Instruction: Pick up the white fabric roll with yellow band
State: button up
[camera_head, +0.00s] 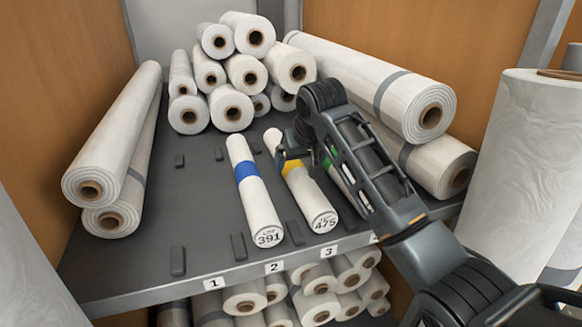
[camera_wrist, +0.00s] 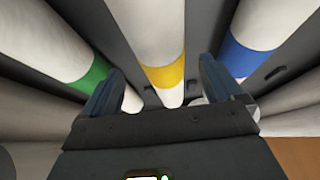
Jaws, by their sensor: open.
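The white fabric roll with the yellow band (camera_head: 309,199) lies on the dark shelf (camera_head: 160,222), its near end marked 475. In the wrist view it runs between my two finger tips, its yellow band (camera_wrist: 166,76) between them. My gripper (camera_head: 288,157) is open, above the roll near its band; it also shows in the wrist view (camera_wrist: 161,72). I cannot tell whether the fingers touch the roll. My arm hides part of the roll's far half.
A blue-banded roll (camera_head: 257,202), marked 391, lies to the left. A green-banded roll (camera_head: 341,178) lies to the right, mostly behind my arm. Large rolls flank the shelf sides, and several are stacked at the back (camera_head: 231,108). Small dark stops (camera_head: 178,261) stand on the shelf.

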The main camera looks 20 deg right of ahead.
aim_at(295, 164)
jog(key=shift+w+p+x, duration=0.25)
jog(key=shift+p+x, duration=0.15)
jog(key=shift+x, duration=2.35)
jog(key=shift+a+r, duration=0.1)
jog(key=shift+r, duration=0.05)
jog(key=shift+r, duration=0.1)
jog(key=c, duration=1.4)
